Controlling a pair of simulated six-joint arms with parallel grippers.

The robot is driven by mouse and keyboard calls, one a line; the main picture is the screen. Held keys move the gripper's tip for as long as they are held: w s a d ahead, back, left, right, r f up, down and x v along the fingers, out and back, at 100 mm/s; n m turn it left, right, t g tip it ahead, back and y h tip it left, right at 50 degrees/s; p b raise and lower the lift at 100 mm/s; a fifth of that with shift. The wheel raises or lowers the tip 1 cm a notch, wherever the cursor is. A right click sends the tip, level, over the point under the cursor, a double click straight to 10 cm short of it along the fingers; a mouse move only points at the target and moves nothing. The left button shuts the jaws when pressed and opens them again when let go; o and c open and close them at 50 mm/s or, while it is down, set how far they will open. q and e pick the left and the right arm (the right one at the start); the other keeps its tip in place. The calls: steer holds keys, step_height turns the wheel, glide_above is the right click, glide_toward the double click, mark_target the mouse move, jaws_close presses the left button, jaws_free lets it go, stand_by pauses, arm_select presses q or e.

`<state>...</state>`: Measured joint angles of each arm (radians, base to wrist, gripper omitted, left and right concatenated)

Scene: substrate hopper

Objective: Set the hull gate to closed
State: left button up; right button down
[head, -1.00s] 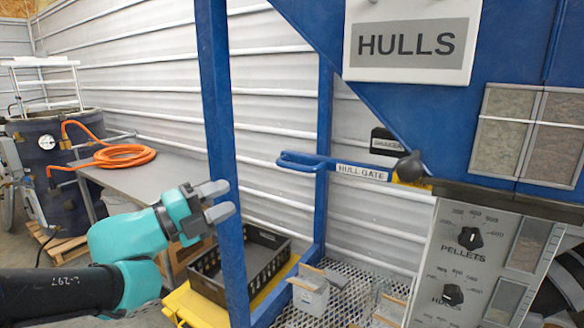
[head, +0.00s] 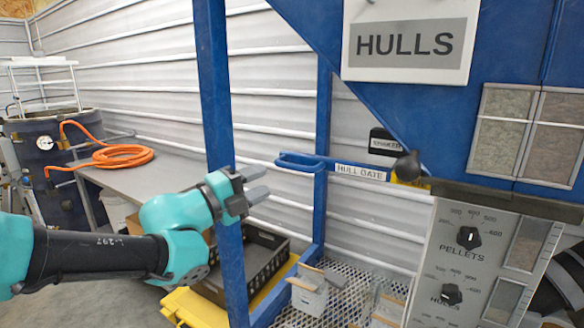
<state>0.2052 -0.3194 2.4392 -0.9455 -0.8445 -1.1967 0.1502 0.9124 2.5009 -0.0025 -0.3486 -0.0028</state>
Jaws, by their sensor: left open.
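The hull gate handle (head: 330,167) is a blue lever labelled "HULL GATE" under the blue hopper. It reaches out to the left from a yellow pivot part beside a dark round knob (head: 407,166), and ends in a blue loop (head: 290,160). My left gripper (head: 262,183) is open and empty, with two grey fingers pointing right. In the picture it lies just left of and slightly below the loop, apart from it, and it overlaps the blue frame post. My right gripper is out of view.
The blue post (head: 215,90) stands close to my left gripper. A black crate (head: 262,262) lies below on a yellow surface. A panel with PELLETS and HULLS dials (head: 468,238) is at the right. An orange hose (head: 122,157) lies on the grey bench.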

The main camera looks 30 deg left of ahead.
mark_target(289, 168)
arm_select(q)
steer(key=x, duration=0.9)
jaws_close()
stand_by(0.4)
